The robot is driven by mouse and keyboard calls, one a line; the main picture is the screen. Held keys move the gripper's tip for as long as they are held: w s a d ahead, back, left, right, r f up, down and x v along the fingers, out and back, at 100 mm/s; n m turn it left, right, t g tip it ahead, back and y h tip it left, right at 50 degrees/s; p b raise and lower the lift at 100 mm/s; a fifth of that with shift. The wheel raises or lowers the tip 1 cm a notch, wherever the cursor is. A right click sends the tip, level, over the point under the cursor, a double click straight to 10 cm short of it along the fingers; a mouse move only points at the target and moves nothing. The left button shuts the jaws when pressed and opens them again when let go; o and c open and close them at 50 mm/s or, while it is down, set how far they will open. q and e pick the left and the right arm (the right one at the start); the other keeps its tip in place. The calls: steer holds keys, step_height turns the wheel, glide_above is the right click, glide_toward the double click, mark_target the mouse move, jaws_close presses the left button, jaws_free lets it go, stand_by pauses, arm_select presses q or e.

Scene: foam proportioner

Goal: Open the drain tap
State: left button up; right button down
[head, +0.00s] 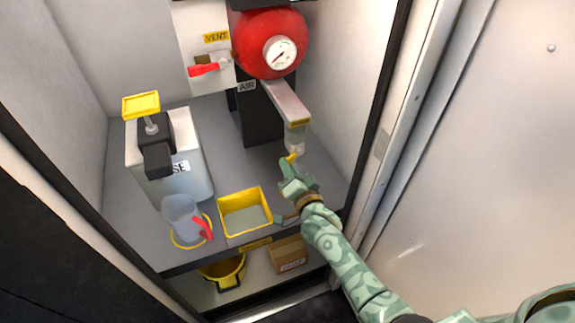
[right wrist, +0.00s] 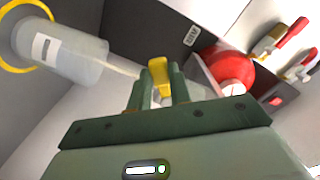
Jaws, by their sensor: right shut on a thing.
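The drain tap is a small yellow lever (head: 292,157) under a clear bowl (head: 296,138) at the end of a grey arm on the right of the cabinet. My right gripper (head: 291,166) reaches up to it from below. In the right wrist view the yellow lever (right wrist: 158,74) stands between the two green fingers (right wrist: 158,88), which are shut on it. The tap's valve body is mostly hidden behind the fingers, and I cannot tell how far the lever is turned. My left gripper is not in view.
A red tank (head: 270,42) with a gauge and a red-handled vent valve (head: 205,69) are above. A yellow tray (head: 245,212), a clear jug (head: 182,216) and a white container (head: 185,180) stand on the shelf. A bucket (head: 224,272) and box (head: 288,254) are below.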

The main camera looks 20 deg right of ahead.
steer(key=shift+d+f+n+p, duration=0.1)
steer(key=shift+d+f+n, duration=0.4)
steer(key=shift+n, duration=1.1)
steer(key=shift+d+f+n+p, duration=0.15)
steer(key=shift+d+n, duration=0.5)
steer(key=shift+n, duration=0.95)
steer(key=shift+d+f+n+p, duration=0.1)
steer(key=shift+d+f+n, duration=0.4)
steer(key=shift+n, duration=1.1)
steer(key=shift+d+r, duration=0.15)
steer(key=c, duration=1.3)
jaws_free()
